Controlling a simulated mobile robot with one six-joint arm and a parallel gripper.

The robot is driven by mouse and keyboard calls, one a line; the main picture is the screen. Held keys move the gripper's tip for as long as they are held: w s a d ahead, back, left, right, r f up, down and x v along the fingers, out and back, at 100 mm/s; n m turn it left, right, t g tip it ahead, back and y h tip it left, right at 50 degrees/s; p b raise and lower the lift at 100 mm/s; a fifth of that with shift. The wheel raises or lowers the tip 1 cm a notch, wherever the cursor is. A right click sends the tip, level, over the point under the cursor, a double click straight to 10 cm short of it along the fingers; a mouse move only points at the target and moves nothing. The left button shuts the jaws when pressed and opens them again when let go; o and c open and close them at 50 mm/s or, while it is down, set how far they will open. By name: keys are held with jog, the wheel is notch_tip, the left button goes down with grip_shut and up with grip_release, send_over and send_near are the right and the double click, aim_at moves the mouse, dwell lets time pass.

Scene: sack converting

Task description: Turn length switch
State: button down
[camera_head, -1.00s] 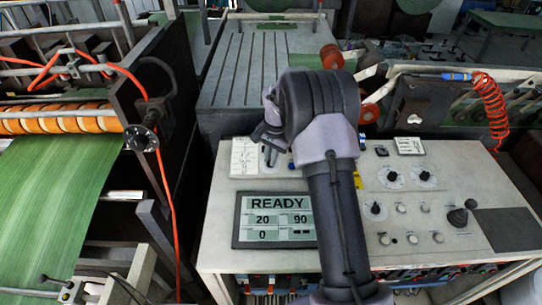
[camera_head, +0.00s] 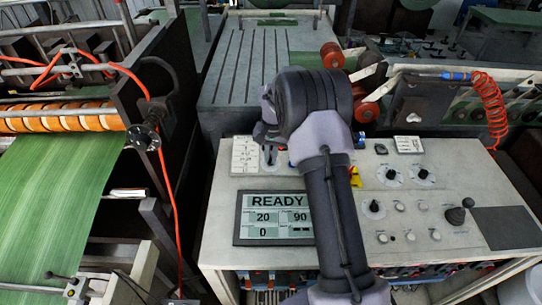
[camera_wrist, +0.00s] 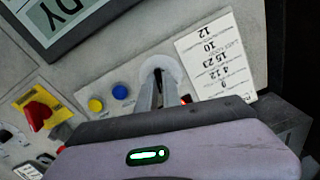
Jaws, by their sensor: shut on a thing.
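The length switch is a small knob on a round pale plate (camera_wrist: 174,66) in the control panel's top, seen in the wrist view. My gripper (camera_wrist: 158,88) reaches down onto it, with its two narrow fingers close together over the plate. The gripper is shut on the switch, whose knob is mostly hidden between the fingers. In the head view my gripper (camera_head: 270,157) is at the panel's upper left, partly covered by my wrist. A white card with printed numbers (camera_wrist: 215,60) lies beside the switch.
The display (camera_head: 273,218) reads READY, 20, 90 and 0. Blue (camera_wrist: 120,92) and yellow (camera_wrist: 95,105) buttons sit close to the switch, with a red-and-yellow switch (camera_wrist: 40,110) farther left. Several knobs and a joystick (camera_head: 457,214) occupy the panel's right side.

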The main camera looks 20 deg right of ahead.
jog(key=c, duration=1.5)
grip_release()
jog(key=r+p, duration=0.1)
jog(key=r, duration=0.4)
jog(key=s+r+p, duration=0.1)
jog(key=r, duration=0.5)
jog(key=r+p, duration=0.1)
jog(key=r, duration=0.5)
jog(key=shift+s+d+r, duration=0.1)
jog(key=shift+s+r, duration=0.1)
jog(key=shift+c, duration=0.5)
grip_shut()
